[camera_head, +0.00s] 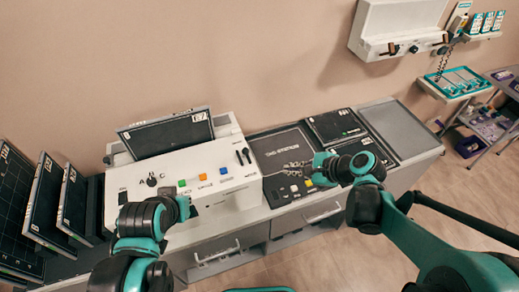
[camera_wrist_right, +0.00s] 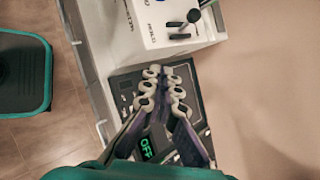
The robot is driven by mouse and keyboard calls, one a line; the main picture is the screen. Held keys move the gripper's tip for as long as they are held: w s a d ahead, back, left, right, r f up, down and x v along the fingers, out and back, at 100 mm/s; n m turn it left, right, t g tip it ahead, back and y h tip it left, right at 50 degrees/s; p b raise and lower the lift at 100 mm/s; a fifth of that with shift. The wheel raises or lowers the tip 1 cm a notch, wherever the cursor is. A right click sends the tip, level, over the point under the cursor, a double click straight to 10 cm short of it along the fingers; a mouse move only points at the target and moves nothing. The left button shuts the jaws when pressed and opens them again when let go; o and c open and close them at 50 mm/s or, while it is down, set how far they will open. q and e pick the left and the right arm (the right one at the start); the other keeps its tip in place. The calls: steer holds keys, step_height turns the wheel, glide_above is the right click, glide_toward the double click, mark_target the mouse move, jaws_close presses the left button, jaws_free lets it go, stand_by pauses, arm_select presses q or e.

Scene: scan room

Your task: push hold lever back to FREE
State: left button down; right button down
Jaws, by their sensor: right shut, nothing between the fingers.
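Colored buttons (camera_head: 202,177) and a knob (camera_head: 152,180) sit on the console, with a tilted dark screen (camera_head: 168,136) behind. Dark monitors (camera_head: 32,195) stand at left. The counter's right end (camera_head: 400,130) is clear.

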steer(key=w+m+y, duration=0.1)
steer(key=m, duration=0.1)
steer(key=w+r+m+y, duration=0.1)
steer(key=m, duration=0.1)
steer(key=shift+d+r+t+p, duration=0.1)
steer(key=shift+d+t+p, duration=0.05)
steer(key=shift+t+p, duration=0.2)
steer(key=b, duration=0.2)
glide_toward(245, 154)
steer(key=w+a+f, duration=0.2)
steer(key=f, duration=0.1)
steer(key=w+a+f, duration=0.1)
steer(key=w, duration=0.1)
steer(key=shift+f, duration=0.25)
steer(key=shift+d, duration=0.1)
steer(key=shift+r, duration=0.1)
steer(key=shift+w+r, duration=0.15)
steer(key=shift+w, duration=0.05)
